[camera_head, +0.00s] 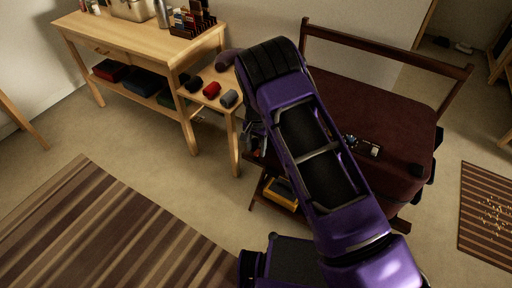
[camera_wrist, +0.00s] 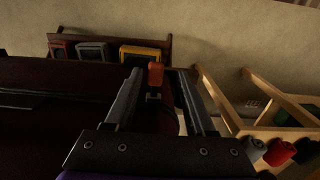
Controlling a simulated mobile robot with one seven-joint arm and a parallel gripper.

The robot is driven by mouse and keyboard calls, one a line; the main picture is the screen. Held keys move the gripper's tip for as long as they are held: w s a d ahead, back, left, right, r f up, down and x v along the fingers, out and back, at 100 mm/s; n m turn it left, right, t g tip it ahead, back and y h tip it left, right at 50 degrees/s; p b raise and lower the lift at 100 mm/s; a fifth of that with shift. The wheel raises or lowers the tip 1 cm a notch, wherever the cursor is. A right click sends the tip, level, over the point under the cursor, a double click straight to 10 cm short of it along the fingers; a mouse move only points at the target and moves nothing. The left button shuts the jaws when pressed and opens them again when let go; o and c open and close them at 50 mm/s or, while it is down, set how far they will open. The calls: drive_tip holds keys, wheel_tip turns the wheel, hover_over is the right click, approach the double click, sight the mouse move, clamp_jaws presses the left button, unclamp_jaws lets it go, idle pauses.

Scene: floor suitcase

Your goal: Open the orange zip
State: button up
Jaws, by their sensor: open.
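A small orange-red tab (camera_wrist: 155,73), which looks like the zip pull, shows in the wrist view between my fingertips, with a small grey metal piece (camera_wrist: 153,97) below it. My gripper (camera_wrist: 160,78) is open, with one finger on each side of the tab. I cannot tell whether either finger touches it. A dark maroon padded body (camera_head: 385,115), which seems to be the case, lies on a wooden frame in the head view; its dark side (camera_wrist: 50,120) fills the left of the wrist view. In the head view my purple arm hides the tab and most of my gripper.
A small side table (camera_head: 233,118) with several coloured rolls stands left of the case, beside a long wooden table (camera_head: 140,40). A yellow-edged item (camera_head: 281,193) lies on the low shelf. A striped rug (camera_head: 110,225) covers clear floor at left.

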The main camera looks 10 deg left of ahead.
sight(256, 151)
wheel_tip(256, 151, up, 18)
drive_tip(key=p, duration=0.1)
drive_tip(key=shift+f+p, duration=0.25)
drive_tip(key=shift+p, duration=0.15)
